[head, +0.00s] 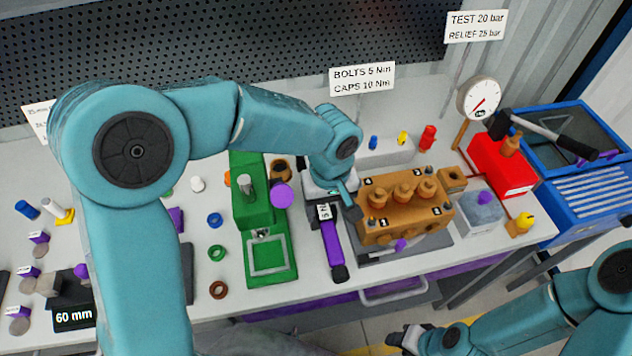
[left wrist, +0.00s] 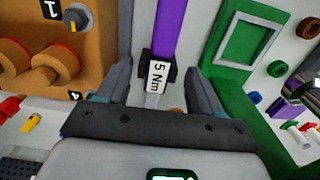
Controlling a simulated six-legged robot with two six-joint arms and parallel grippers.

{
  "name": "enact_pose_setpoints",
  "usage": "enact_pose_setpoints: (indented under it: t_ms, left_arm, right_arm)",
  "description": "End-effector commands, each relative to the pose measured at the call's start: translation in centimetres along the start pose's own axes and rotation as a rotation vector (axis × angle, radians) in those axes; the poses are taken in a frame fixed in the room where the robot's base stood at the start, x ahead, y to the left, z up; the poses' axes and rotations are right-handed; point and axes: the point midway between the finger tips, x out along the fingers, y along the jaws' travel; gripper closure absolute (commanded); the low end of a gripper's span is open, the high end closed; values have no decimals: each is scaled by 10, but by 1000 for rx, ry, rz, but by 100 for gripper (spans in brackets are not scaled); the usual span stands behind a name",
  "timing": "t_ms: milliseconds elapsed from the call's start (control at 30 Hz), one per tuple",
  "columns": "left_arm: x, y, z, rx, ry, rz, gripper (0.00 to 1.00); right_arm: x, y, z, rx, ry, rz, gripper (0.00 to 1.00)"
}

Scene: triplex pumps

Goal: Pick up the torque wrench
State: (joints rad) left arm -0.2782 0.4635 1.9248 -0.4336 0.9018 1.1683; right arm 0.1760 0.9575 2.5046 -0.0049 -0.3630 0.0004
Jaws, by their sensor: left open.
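The torque wrench (head: 333,248) has a purple handle with a dark end and a white 5 Nm label. It lies on the bench between the green fixture and the brown pump block. My left gripper (head: 338,200) is above its labelled end, which it partly hides. In the left wrist view, the wrench (left wrist: 169,30) runs between the two spread fingers of my left gripper (left wrist: 160,85), with a visible gap on each side. My right gripper (head: 408,338) is low at the bottom of the head view, away from the bench; its jaws are unclear.
The brown pump block (head: 400,208) stands close to the right of the wrench, and the green fixture (head: 265,235) to its left. A red box (head: 502,165), a gauge (head: 479,99) and a blue crate (head: 555,140) are farther right. Coloured rings lie left of the fixture.

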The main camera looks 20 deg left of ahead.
Motion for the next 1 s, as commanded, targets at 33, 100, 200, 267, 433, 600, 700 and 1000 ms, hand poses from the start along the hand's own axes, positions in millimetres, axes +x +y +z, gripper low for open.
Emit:
enact_pose_setpoints:
  t_ms: [33,100,200,267,433,600,700,1000]
  left_arm:
    - [10,-1,0,0,-3,-4,34]
    - [19,0,0,0,-2,-2,34]
    - [27,0,-1,0,0,0,34]
    - [30,0,-1,-1,0,0,34]
    - [54,-2,-2,0,-4,-4,34]
    - [77,-1,-4,-1,-1,-1,34]
    - [81,-1,-5,0,0,0,34]
    - [81,-1,-5,0,1,1,76]
  right_arm:
    - [-1,0,0,0,0,0,57]
    - [-2,0,0,0,0,0,57]
    - [-2,-1,0,0,0,0,57]
    - [-3,-1,0,0,0,0,57]
    - [-12,-4,0,0,0,0,57]
    - [-13,-5,0,0,0,0,57]
    - [-13,-5,0,0,0,0,57]
    - [-13,-5,0,0,0,0,57]
